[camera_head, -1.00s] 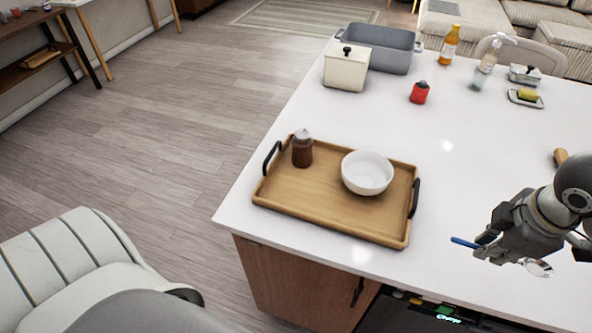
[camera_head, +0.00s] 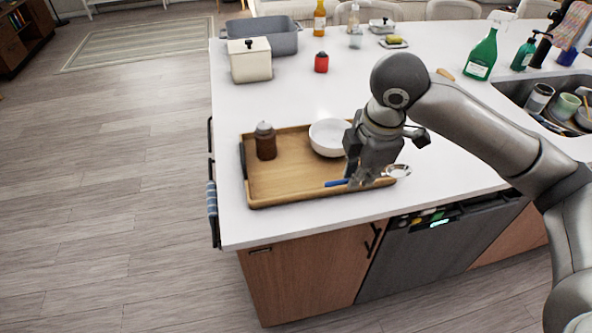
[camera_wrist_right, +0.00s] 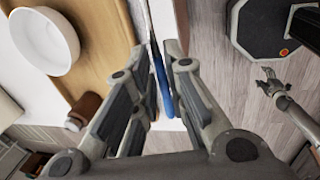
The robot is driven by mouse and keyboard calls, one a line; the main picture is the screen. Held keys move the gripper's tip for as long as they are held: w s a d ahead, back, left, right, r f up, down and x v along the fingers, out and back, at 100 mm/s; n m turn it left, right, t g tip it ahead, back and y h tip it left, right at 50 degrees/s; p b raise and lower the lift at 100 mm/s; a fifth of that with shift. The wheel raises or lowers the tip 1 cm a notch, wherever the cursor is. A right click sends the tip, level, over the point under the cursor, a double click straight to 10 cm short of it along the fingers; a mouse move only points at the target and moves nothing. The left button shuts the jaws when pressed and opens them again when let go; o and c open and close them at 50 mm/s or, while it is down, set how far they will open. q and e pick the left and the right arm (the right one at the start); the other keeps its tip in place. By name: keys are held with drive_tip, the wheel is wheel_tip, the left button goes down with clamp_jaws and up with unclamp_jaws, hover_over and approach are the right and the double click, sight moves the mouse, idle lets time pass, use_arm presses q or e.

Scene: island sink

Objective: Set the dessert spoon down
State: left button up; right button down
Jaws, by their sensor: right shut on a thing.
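My right gripper (camera_head: 358,181) is shut on the dessert spoon, with its blue handle (camera_head: 335,183) sticking out to the left and its shiny bowl (camera_head: 398,171) to the right. The spoon overlaps the front right edge of the wooden tray (camera_head: 290,188); its height above it is hard to judge. In the right wrist view the blue handle (camera_wrist_right: 163,88) is between the fingers, beside the tray's edge (camera_wrist_right: 118,30). A white bowl (camera_head: 328,140) and a brown jar (camera_head: 265,143) stand on the tray. What looks like my left gripper (camera_wrist_right: 264,82) hangs over the floor, too small to read.
A green spray bottle (camera_head: 482,55) and the sink (camera_head: 515,90) are at right. The counter left of the tray is clear.

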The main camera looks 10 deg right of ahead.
drive_tip(key=w+a+f+p, duration=0.2)
drive_tip(key=w+a+f, duration=0.15)
drive_tip(key=w, duration=0.35)
hover_over(315, 183)
drive_tip(key=s, duration=0.2)
drive_tip(key=f, duration=0.5)
drive_tip(key=shift+w+d, duration=0.1)
drive_tip(key=shift+w, duration=0.15)
drive_tip(key=shift+w+f+p, duration=0.3)
drive_tip(key=shift+w+f, duration=0.05)
drive_tip(key=shift+f, duration=0.15)
wheel_tip(315, 183, down, 2)
drive_tip(key=shift+f+p, duration=0.1)
drive_tip(key=shift+p, duration=0.5)
use_arm(q)
wheel_tip(315, 183, up, 4)
drive_tip(key=shift+d+f, duration=0.1)
use_arm(e)
drive_tip(key=shift+f, duration=0.45)
drive_tip(key=c, duration=1.8)
unclamp_jaws()
drive_tip(key=shift+f, duration=0.15)
drive_tip(key=shift+c, duration=0.2)
drive_tip(key=shift+o, duration=0.5)
